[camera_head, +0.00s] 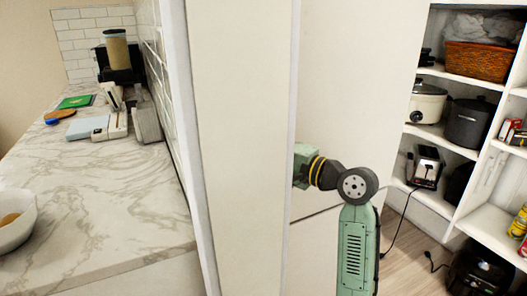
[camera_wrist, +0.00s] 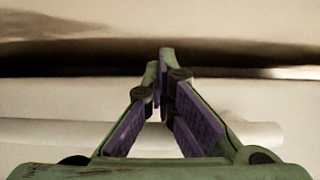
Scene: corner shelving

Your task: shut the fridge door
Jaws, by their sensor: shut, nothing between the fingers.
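A broad cream panel (camera_head: 360,80), which looks like the fridge door, stands behind my arm in the head view. A slanting seam (camera_head: 318,213) crosses it low down. My forearm reaches left and passes behind a pale upright wall end, which hides my gripper there. In the wrist view my gripper (camera_wrist: 163,62) is shut and empty, its fingertips together at a dark gap between two pale surfaces. A pale rounded bar (camera_wrist: 60,132), perhaps a handle, lies crosswise behind the fingers. I cannot tell whether the tips touch anything, or how far open the door is.
The wall end (camera_head: 240,150) stands close in front, beside a marble counter (camera_head: 120,200) with a bowl (camera_head: 14,217). White corner shelves (camera_head: 440,135) hold pots, a toaster (camera_head: 427,167) and a basket (camera_head: 478,60).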

